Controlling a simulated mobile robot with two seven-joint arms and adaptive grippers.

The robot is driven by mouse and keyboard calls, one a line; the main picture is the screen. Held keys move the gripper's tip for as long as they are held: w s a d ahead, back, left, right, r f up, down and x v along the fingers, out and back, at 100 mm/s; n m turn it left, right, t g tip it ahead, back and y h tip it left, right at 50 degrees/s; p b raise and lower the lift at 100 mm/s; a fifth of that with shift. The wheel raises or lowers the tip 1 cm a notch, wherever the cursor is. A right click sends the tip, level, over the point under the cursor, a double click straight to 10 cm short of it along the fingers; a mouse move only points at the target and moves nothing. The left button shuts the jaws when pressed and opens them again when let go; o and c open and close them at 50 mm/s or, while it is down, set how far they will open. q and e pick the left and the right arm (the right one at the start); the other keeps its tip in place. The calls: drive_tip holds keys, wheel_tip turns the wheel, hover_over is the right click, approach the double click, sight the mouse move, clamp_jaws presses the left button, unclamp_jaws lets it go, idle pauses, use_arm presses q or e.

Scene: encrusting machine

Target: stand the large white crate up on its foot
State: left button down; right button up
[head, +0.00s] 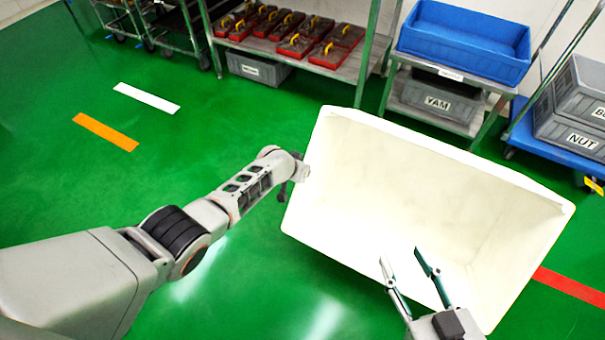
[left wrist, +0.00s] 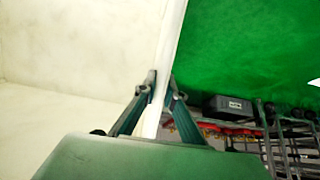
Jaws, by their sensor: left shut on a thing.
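The large white crate (head: 400,175) fills the right half of the head view. It is tilted, with its open side facing me. My left gripper (head: 303,172) is at the crate's left edge, its fingers partly hidden there. In the left wrist view, my left gripper (left wrist: 160,92) has one finger on each side of the crate's rim (left wrist: 172,45) and is shut on it. My right gripper (head: 403,258) is open and empty, its two fingers apart in front of the crate's opening near its lower edge. The crate's underside is hidden.
A shelf (head: 290,48) with red trays stands behind. A rack with a blue bin (head: 465,40) and a grey YAM box (head: 440,100) is close behind the crate. A blue cart (head: 545,140) with grey boxes is at right.

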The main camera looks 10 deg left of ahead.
sight(313, 157)
use_arm(q)
drive_tip(key=shift+g+y, duration=0.3)
drive_tip(key=shift+g, duration=0.5)
drive_tip(key=w+b, duration=0.1)
drive_tip(key=w+d+b, duration=0.1)
drive_tip(key=w, duration=0.1)
drive_tip(key=w+d+r+b, duration=0.1)
drive_tip(key=w, duration=0.1)
drive_tip(key=shift+d+b, duration=0.1)
drive_tip(key=shift+b, duration=0.25)
drive_tip(key=shift+w+r, duration=0.1)
drive_tip(key=shift+r, duration=0.1)
use_arm(e)
wheel_tip(313, 157, down, 8)
drive_tip(key=s+g, duration=0.1)
drive_tip(key=s, duration=0.2)
drive_tip(key=shift+f+g, duration=0.2)
drive_tip(key=shift+g, duration=0.1)
use_arm(q)
drive_tip(key=shift+r, duration=0.1)
